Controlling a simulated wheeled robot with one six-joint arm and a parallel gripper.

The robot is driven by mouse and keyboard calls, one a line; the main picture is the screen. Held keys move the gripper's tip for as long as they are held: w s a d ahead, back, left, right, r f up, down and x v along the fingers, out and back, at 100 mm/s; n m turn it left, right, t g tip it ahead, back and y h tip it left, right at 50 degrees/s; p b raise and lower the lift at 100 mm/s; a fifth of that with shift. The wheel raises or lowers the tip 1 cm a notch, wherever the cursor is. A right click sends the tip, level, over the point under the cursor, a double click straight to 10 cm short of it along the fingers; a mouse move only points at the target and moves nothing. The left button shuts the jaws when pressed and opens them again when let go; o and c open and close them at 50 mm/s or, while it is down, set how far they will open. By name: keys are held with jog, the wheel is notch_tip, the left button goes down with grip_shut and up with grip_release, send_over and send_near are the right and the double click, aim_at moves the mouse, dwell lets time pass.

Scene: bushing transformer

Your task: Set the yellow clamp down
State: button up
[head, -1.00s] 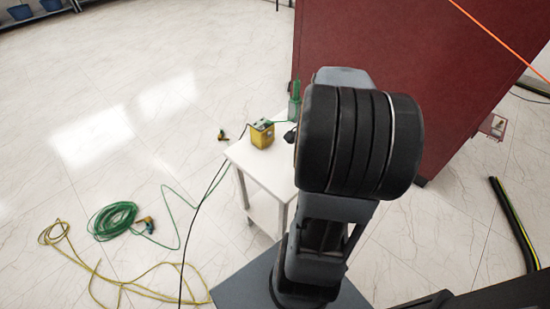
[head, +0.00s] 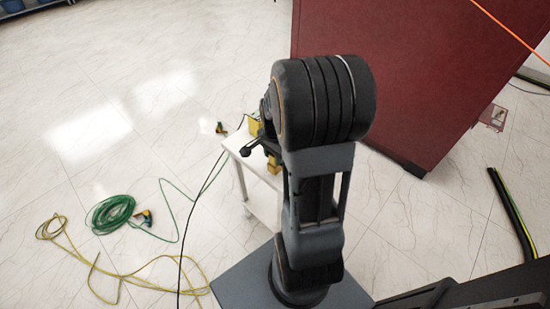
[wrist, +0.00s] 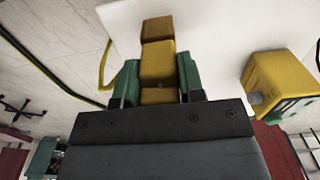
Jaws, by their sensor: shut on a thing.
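The yellow clamp (wrist: 158,62) is between the green-sided fingers of my gripper (wrist: 158,80) in the wrist view, and the gripper is shut on it. The clamp shows against the white table top (wrist: 215,30); I cannot tell whether it touches it. In the head view the yellow clamp (head: 273,163) shows as a small piece beside my arm, near the right part of the white table (head: 234,146). My gripper is mostly hidden there behind my own arm.
A yellow box (wrist: 283,85) stands on the table, right of the clamp in the wrist view; my arm partly covers it in the head view. A dark red cabinet (head: 400,80) rises behind. Green cable (head: 112,214) and yellow cable (head: 125,278) lie on the floor at left.

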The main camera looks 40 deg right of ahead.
jog(key=shift+f, duration=0.75)
jog(key=shift+f, duration=0.2)
jog(key=o, duration=0.9)
jog(key=shift+o, duration=0.2)
